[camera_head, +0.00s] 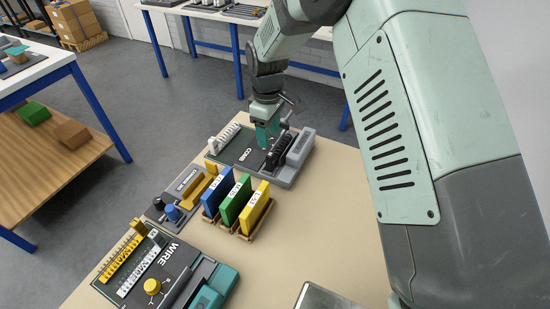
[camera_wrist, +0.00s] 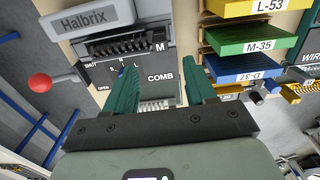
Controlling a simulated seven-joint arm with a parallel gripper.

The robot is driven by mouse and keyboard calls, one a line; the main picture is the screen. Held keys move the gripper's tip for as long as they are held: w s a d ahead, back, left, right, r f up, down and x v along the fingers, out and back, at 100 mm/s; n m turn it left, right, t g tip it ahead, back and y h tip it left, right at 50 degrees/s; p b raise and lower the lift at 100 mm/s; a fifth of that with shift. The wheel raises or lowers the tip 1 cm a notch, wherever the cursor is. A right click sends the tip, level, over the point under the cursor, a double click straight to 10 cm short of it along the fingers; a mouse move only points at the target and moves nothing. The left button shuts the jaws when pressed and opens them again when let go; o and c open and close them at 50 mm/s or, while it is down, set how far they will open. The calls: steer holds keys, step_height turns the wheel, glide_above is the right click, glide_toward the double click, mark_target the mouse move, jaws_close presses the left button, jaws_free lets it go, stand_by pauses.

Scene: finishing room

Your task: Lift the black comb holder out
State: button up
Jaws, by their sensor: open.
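The black comb holder (camera_head: 277,152) sits in the dark COMB station (camera_head: 241,153), beside its grey block. In the wrist view the holder (camera_wrist: 125,46) is a toothed black strip by the letter M, beyond my fingertips. My gripper (camera_head: 266,138) is over the station, just left of the holder. In the wrist view its teal fingers (camera_wrist: 162,68) are apart, with nothing gripped. A white comb-like row (camera_wrist: 155,103) shows lower down between the fingers. A red-knobbed lever (camera_wrist: 42,82) sticks out at the left, near the SHUT and OPEN marks. Whether the fingers touch the station cannot be told.
The grey Halbrix block (camera_wrist: 85,20) stands just past the holder. Blue (camera_head: 217,193), green (camera_head: 235,201) and yellow (camera_head: 254,208) upright blocks stand in front of the station. The WIRE station (camera_head: 165,270) is nearer. The beige tabletop (camera_head: 320,225) is clear to the right.

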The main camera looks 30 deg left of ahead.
mark_target(270, 154)
steer(key=f, duration=0.9)
steer(key=shift+s+d, duration=0.1)
steer(key=shift+d, duration=0.1)
steer(key=shift+r, duration=0.1)
jaws_close()
